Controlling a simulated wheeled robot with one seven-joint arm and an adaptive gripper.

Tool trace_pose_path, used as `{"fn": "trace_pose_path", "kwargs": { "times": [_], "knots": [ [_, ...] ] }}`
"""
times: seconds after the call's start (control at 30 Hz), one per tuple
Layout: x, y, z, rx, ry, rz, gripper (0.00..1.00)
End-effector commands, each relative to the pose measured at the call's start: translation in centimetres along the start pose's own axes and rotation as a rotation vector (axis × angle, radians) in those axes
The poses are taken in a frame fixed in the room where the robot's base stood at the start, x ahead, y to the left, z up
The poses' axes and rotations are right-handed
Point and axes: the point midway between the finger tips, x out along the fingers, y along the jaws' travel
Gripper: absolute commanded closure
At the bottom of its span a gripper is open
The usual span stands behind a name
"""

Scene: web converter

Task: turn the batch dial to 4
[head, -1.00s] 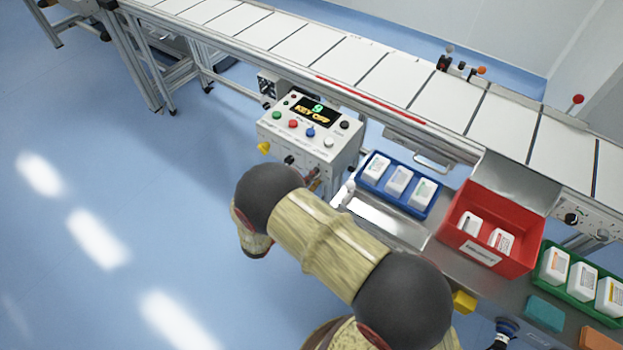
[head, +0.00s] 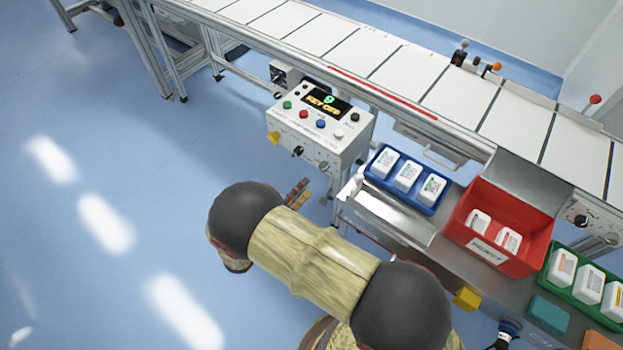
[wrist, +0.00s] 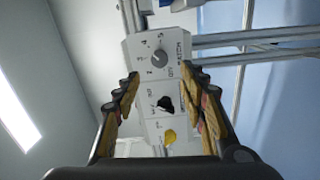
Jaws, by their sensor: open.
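The control box (head: 349,146) stands under the conveyor, its display (head: 326,101) reading 9 and "KEY OFF". In the wrist view the grey round batch dial (wrist: 159,58) sits on the panel face, with numbers including 2, 3, 4 and 5 around it. Its exact pointer setting is too small to tell. A black switch (wrist: 165,103) and a yellow part (wrist: 169,137) lie below it in that view. My gripper (wrist: 160,80) is open and empty, fingers either side of the panel in view, apart from the dial. In the head view my gripper (head: 298,193) is below and in front of the box.
Red, green, blue and white buttons sit on the box top. Right of the box are a blue tray (head: 437,209) of white packs, a red reject bin (head: 528,262) and a green tray (head: 553,282). The conveyor (head: 390,68) runs behind. Open blue floor lies to the left.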

Motion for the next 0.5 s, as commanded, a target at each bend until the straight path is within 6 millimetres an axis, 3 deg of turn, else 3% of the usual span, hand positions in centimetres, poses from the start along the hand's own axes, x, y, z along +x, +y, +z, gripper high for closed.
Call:
{"fn": "trace_pose_path", "kwargs": {
  "times": [0.2, 0.5],
  "knots": [
    [-2.2, -0.1, 0.0, -0.001, 0.000, -0.001, 0.58],
    [-2.5, 0.0, 0.0, 0.000, -0.001, -0.001, 0.58]
  ]
}}
